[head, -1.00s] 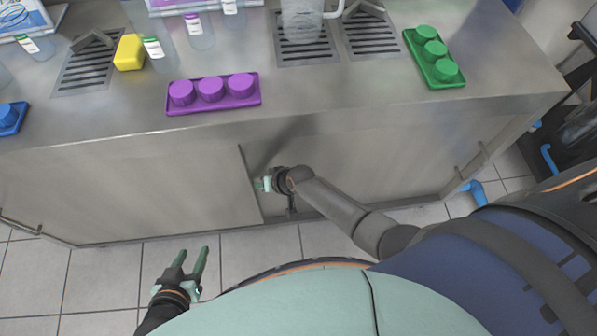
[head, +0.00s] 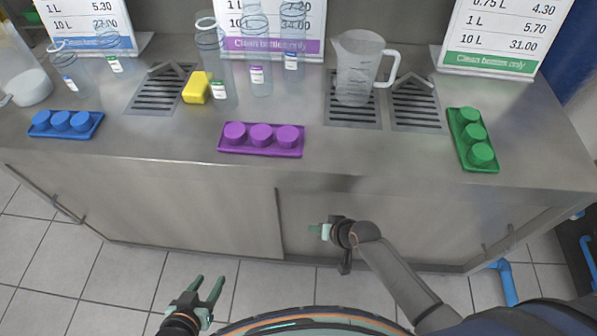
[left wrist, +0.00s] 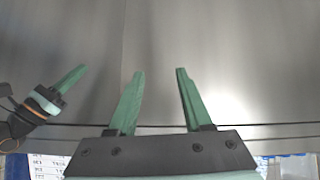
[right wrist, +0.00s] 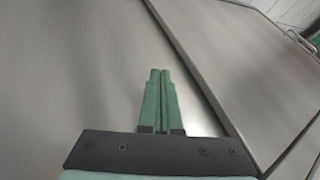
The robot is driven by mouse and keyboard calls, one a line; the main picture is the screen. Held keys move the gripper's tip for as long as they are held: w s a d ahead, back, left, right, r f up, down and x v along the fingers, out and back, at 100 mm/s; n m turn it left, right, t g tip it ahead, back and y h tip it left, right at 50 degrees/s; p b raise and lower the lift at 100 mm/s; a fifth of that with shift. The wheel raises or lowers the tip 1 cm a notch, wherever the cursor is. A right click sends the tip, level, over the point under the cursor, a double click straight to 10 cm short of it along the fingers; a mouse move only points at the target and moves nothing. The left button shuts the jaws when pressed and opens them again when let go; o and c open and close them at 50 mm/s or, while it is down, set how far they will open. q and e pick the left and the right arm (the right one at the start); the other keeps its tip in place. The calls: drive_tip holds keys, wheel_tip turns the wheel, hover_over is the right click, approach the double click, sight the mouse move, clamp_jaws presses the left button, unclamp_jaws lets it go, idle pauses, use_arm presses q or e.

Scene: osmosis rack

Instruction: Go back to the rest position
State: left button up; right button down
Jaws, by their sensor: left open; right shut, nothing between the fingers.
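My left gripper (head: 206,292) is open and empty, low over the tiled floor in front of the steel counter. In the left wrist view its two green fingers (left wrist: 158,90) stand apart with nothing between them. My right gripper (head: 318,229) is in front of the cabinet front below the counter top, pointing left. In the right wrist view its green fingers (right wrist: 159,95) are closed together with nothing between them. In the left wrist view my right gripper (left wrist: 72,76) also shows at the left.
The steel counter (head: 330,165) spans the view above both grippers. It bears a blue tray (head: 67,132), a purple tray (head: 261,150), a green tray (head: 490,160), a yellow sponge (head: 196,88), a pitcher (head: 357,75) and several bottles. Cabinet doors (head: 200,200) are close ahead. Floor (head: 115,287) is free at lower left.

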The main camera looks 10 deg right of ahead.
drive_tip(key=s+d+r+n+t+h+p, duration=0.1)
drive_tip(key=s+d+r+n+p, duration=0.1)
drive_tip(key=s+r+p, duration=0.2)
drive_tip(key=s+d+r+n+t+p, duration=0.2)
drive_tip(key=s+d+r+p, duration=0.1)
drive_tip(key=s+r, duration=0.5)
wheel_tip(320, 180, up, 3)
drive_tip(key=shift+f+h+p, duration=0.1)
drive_tip(key=shift+h+p, duration=0.25)
drive_tip(key=shift+h, duration=0.05)
drive_tip(key=shift+s+a, duration=0.1)
